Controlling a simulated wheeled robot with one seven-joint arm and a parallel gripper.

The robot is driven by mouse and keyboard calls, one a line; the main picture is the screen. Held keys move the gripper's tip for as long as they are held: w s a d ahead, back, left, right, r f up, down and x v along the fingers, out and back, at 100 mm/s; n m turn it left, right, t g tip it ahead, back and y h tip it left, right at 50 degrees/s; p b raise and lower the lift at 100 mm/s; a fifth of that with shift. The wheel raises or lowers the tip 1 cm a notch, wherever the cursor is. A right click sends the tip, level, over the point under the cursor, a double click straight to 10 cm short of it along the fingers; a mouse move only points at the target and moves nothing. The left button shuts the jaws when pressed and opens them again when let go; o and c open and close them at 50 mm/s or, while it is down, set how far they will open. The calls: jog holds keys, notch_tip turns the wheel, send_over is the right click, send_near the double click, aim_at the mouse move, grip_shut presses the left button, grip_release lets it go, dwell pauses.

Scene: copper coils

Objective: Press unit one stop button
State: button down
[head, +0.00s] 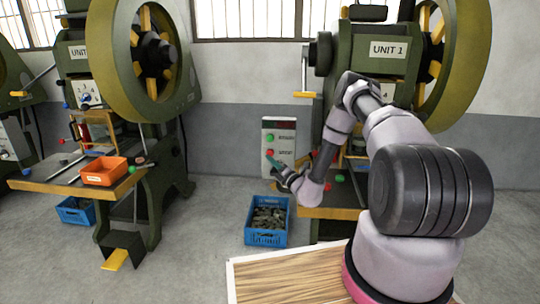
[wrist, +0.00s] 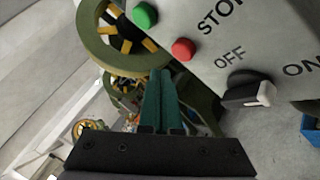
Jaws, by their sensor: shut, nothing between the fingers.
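The grey control panel (head: 284,127) stands left of the press labelled UNIT 1 (head: 389,49). It has a green button (head: 269,137) and a red button (head: 269,152). In the wrist view the panel fills the upper right, with a green button (wrist: 145,15), a red button (wrist: 183,49) and lettering beginning "STO". My gripper (head: 271,160) is in front of the panel's lower part, just below the red button. In the wrist view its teal fingers (wrist: 158,72) are shut and empty, their tips left of and below the red button. I cannot tell any contact.
A black rotary switch (wrist: 248,93) marked OFF and ON sits beside the buttons. A blue crate (head: 266,239) of metal pieces stands on the floor below the panel. Another press (head: 77,52) with an orange bin (head: 104,171) stands left. Open floor lies between the presses.

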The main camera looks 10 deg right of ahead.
jog(key=shift+s+a, duration=0.3)
jog(key=shift+s, duration=0.5)
jog(key=shift+s+a, duration=0.25)
jog(key=shift+s, duration=0.5)
jog(key=shift+r, duration=0.1)
jog(key=s+a+r+n+g+y, duration=0.35)
jog(key=r+n, duration=0.25)
jog(key=r, duration=0.2)
jog(key=s+a+r+n+g+y, duration=0.2)
jog(key=a+r+n+g+y, duration=0.1)
jog(key=r+n+g, duration=0.3)
jog(key=s+a+r+n+g+y, duration=0.35)
jog(key=r+n, duration=0.25)
jog(key=r, duration=0.3)
jog(key=s+a+r+n+g+h, duration=0.1)
jog(key=s+r+n+g+h, duration=0.5)
jog(key=s+n, duration=0.35)
jog(key=s+d+r+n+t+h, duration=0.3)
jog(key=s+d+r+n+h, duration=0.2)
jog(key=s+d, duration=0.3)
jog(key=s+d+r+n+t+h, duration=0.4)
jog(key=s+d+r+n+h, duration=0.1)
jog(key=s, duration=0.6)
jog(key=d+r+h, duration=0.1)
jog(key=d+r, duration=0.1)
jog(key=d, duration=0.1)
jog(key=shift+s+d+r+n+t, duration=0.15)
jog(key=shift+r+n+t, duration=0.05)
jog(key=shift+n+t, duration=0.15)
